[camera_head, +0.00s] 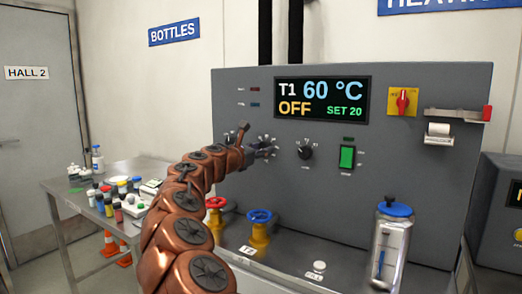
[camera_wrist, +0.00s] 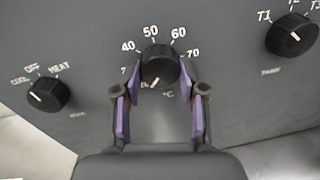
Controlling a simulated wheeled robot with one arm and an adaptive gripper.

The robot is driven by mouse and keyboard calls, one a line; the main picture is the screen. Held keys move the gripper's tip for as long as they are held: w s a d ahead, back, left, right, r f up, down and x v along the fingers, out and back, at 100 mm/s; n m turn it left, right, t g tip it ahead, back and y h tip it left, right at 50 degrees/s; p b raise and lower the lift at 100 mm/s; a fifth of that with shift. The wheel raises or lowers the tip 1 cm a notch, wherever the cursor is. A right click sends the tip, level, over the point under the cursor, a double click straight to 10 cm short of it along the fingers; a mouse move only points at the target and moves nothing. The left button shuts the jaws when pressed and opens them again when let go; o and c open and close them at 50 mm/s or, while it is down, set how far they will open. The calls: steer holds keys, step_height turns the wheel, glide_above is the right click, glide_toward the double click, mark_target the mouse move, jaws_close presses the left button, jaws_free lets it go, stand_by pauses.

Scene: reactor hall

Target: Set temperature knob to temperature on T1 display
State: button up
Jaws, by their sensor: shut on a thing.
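The T1 display (camera_head: 322,98) reads 60 °C, OFF and SET 20. The temperature knob (camera_wrist: 160,62) is black and round, with 40, 50, 60 and 70 marked around its top. Its white pointer line points to the lower left, near labels partly hidden by the left finger. My gripper (camera_wrist: 161,82) is shut on the knob, one purple-padded finger on each side. In the head view my gripper (camera_head: 262,151) is at the panel's left part and mostly covers this knob.
The COOL/OFF/HEAT knob (camera_wrist: 48,94) is to the left, its pointer toward the upper left. The green switch (camera_head: 347,157) and red rotary switch (camera_head: 403,101) are further right. Red (camera_head: 215,203) and blue (camera_head: 259,216) valve handles stand below.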

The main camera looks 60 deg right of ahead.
steer(key=shift+m, duration=0.4)
steer(key=m+t+b, duration=0.1)
steer(key=m+b, duration=0.8)
steer(key=m, duration=0.3)
steer(key=m+t+b, duration=0.1)
steer(key=m+b, duration=0.9)
steer(key=m, duration=0.3)
steer(key=shift+s+r+y, duration=0.1)
steer(key=shift+r+y, duration=0.1)
steer(key=shift+y, duration=0.1)
steer(key=shift+r+m+b, duration=0.15)
steer(key=shift+m+b, duration=0.3)
steer(key=shift+m, duration=0.15)
steer(key=shift+m, duration=0.3)
